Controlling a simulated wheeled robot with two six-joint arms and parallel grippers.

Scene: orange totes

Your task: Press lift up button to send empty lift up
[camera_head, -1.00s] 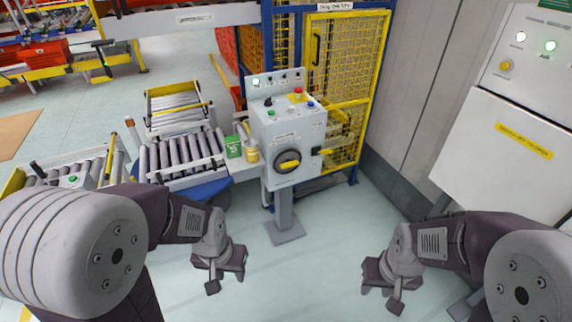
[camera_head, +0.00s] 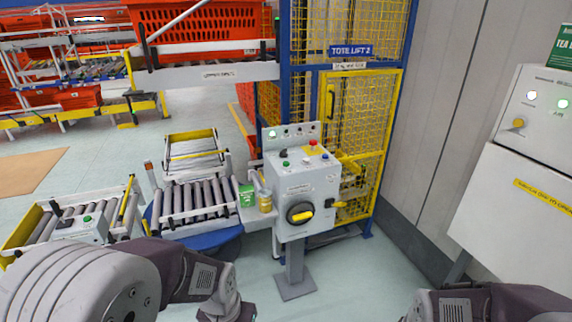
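The grey lift control box (camera_head: 300,190) stands on a post near the middle. Its sloped top has a green button (camera_head: 286,164), a black knob (camera_head: 283,153), a red button (camera_head: 312,143) on yellow and a blue button (camera_head: 324,156). Button labels are too small to read. A yellow-handled rotary switch (camera_head: 301,215) is on its front. The lift (camera_head: 345,130), a blue frame with yellow mesh signed "TOTE LIFT 2", stands behind. My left gripper (camera_head: 240,314) is mostly cut off by the bottom edge, below and left of the box. My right gripper is out of frame.
A white cabinet (camera_head: 525,215) stands right. An orange tote (camera_head: 195,25) is on the upper rack. Floor is clear right of the post.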

